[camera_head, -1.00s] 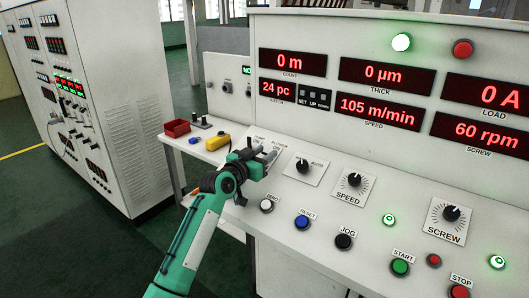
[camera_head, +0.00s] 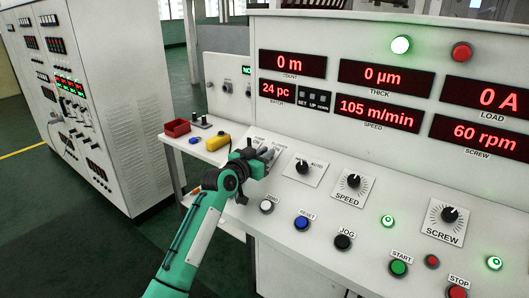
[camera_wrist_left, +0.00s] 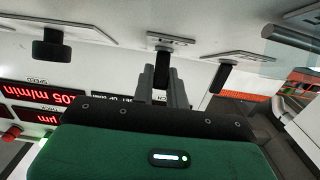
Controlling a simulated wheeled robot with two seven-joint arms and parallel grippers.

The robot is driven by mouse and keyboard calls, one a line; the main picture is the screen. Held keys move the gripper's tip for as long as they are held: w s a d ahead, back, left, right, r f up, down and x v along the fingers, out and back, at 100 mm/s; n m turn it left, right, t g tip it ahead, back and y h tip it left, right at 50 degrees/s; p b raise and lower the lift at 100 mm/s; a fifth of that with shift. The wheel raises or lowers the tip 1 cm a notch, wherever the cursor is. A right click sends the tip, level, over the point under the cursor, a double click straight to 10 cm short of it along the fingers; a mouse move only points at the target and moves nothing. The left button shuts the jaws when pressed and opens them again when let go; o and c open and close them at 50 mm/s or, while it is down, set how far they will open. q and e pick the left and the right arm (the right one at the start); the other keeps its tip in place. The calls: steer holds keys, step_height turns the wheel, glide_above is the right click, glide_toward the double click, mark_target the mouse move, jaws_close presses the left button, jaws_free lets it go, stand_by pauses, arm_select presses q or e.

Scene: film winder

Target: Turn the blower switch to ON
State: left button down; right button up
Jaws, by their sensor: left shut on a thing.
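The blower switch is a small dark toggle on a light plate (camera_wrist_left: 170,40), seen in the left wrist view. In the head view my gripper mostly hides it, below a partly covered label. My left gripper (camera_head: 269,154) is at the left end of the sloping panel, in front of the switch. In the left wrist view its fingers (camera_wrist_left: 165,84) are shut on the dark toggle. Which way the toggle points cannot be told. My right gripper is in neither view.
A selector knob (camera_head: 303,166) is just right of my gripper, with the SPEED knob (camera_head: 353,181) farther right. In the left wrist view another dark toggle (camera_wrist_left: 222,76) stands close by.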

arm_select(q)
steer(key=r+g+p, duration=0.1)
steer(key=p, duration=0.2)
steer(key=shift+w+d+r+y+p, duration=0.1)
steer(key=shift+w+y+p, duration=0.05)
steer(key=shift+y+p, duration=0.25)
steer(key=g+y+p, duration=0.1)
steer(key=p, duration=0.2)
steer(key=g+y+p, duration=0.1)
steer(key=g+p, duration=0.1)
steer(key=p, duration=0.1)
steer(key=w+d+g+y+p, duration=0.1)
steer(key=p, duration=0.3)
steer(key=shift+w+r, duration=0.1)
steer(key=shift+r, duration=0.2)
steer(key=shift+w+d+f+g+y+p, duration=0.15)
steer(key=shift+w+g+y+p, duration=0.1)
steer(key=shift+g+y+p, duration=0.65)
steer(key=shift+w+d+f+g, duration=0.1)
steer(key=shift+g, duration=0.4)
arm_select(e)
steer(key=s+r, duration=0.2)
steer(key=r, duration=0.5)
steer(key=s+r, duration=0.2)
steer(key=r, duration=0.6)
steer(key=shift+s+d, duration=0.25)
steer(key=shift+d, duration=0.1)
arm_select(q)
steer(key=shift+p, duration=0.3)
